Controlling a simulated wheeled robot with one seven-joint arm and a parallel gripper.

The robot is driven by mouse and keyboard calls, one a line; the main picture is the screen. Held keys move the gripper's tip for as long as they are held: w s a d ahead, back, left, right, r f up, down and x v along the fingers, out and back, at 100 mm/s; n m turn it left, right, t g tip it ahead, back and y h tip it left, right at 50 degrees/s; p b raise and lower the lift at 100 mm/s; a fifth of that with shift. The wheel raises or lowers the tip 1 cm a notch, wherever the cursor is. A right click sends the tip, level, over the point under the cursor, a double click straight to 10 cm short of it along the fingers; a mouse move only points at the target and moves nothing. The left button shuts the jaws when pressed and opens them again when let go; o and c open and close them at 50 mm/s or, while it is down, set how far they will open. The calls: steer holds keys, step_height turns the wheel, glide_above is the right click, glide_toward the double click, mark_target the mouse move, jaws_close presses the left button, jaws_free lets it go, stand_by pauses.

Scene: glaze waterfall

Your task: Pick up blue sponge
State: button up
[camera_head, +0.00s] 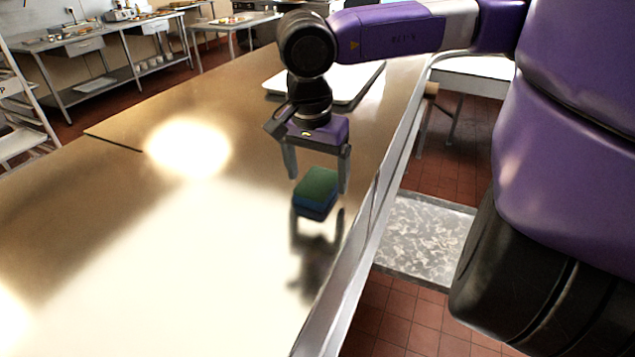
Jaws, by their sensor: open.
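The blue sponge (316,194) has a green top and a blue lower part. It lies on the shiny metal table (190,235) near the table's right edge. My gripper (318,184) points down over the sponge, with its fingers apart. One finger shows to the left of the sponge and one to the right, with their tips at about the height of its top in the picture. I cannot tell whether either finger touches it.
A white tray or board (345,88) lies on the table behind my gripper. The table's raised right edge (372,205) runs close beside the sponge. The table to the left is clear. Other work tables (120,45) stand farther back on the red tile floor.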

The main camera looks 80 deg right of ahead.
mark_target(317, 182)
steer(key=shift+d+f, duration=0.1)
steer(key=shift+f, duration=0.9)
steer(key=c, duration=1.4)
steer(key=shift+r, duration=0.1)
step_height(317, 182, up, 10)
steer(key=shift+f+b, duration=0.1)
steer(key=shift+b, duration=0.6)
